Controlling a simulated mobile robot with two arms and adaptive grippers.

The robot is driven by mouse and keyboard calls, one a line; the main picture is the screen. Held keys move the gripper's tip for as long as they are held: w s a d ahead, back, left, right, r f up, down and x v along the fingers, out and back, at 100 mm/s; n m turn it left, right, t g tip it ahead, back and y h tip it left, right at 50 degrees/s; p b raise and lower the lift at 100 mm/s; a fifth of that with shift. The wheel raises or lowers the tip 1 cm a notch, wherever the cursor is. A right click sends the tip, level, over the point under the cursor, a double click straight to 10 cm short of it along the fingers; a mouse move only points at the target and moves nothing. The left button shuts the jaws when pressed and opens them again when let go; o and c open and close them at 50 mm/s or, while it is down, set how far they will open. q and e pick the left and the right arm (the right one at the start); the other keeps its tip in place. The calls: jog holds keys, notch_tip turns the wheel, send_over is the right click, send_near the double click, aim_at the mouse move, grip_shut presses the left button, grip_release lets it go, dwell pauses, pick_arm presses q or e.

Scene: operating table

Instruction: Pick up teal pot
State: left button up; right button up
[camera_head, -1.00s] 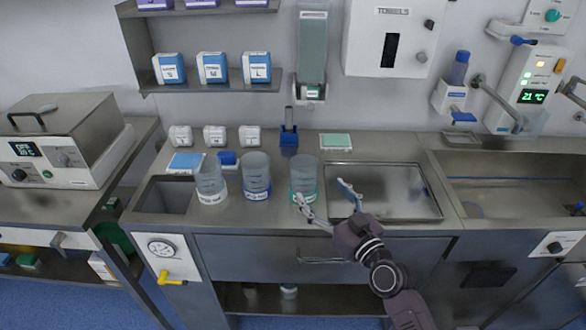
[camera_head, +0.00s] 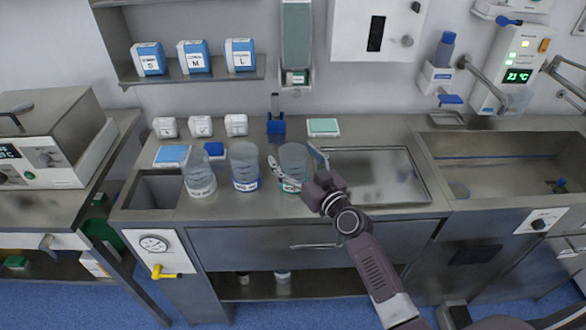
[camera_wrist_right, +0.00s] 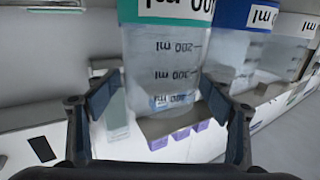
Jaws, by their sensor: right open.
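The teal pot (camera_head: 292,160) is a clear beaker with a teal label band. It stands upright on the steel counter (camera_head: 235,207), rightmost in a row of three beakers. My right gripper (camera_head: 297,166) is open, with its fingers reaching to either side of the pot from the front. In the right wrist view, the teal pot (camera_wrist_right: 165,55) appears upside down, between and just beyond the open fingers (camera_wrist_right: 155,97). Whether either finger touches it cannot be told. My left gripper is out of view.
A blue-labelled beaker (camera_head: 244,163) stands close left of the teal pot, and a white-labelled beaker (camera_head: 199,175) beyond it. A shallow steel basin (camera_head: 375,180) lies to the right. A blue stand (camera_head: 276,126) and a green-topped box (camera_head: 323,127) are behind.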

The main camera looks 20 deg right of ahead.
jog(key=c, duration=1.7)
jog(key=shift+o, duration=0.2)
